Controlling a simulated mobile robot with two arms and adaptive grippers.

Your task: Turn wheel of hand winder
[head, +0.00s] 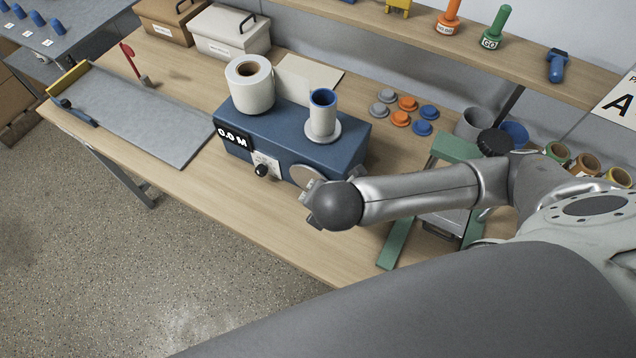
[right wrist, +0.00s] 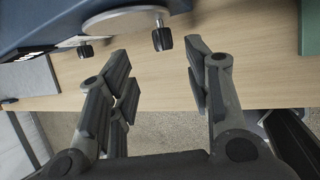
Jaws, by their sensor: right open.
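The hand winder (head: 275,140) is a blue box on the bench with a "0.0 M" display. Its wheel (head: 307,175), a pale metal disc on the front, is partly covered by my right arm. The right wrist view shows the wheel (right wrist: 125,21) with a black-tipped handle knob (right wrist: 162,38) standing out. My right gripper (right wrist: 158,62) is open and empty. In that view the knob lies between the fingertips, near their ends; contact is not visible. In the head view the gripper (head: 309,199) is mostly hidden behind its wrist. My left gripper is out of view.
A white paper roll (head: 250,86) and a white spool with a blue core (head: 322,115) stand on the winder. A small black knob (head: 262,170) sits left of the wheel. A green frame (head: 395,240) stands to the right.

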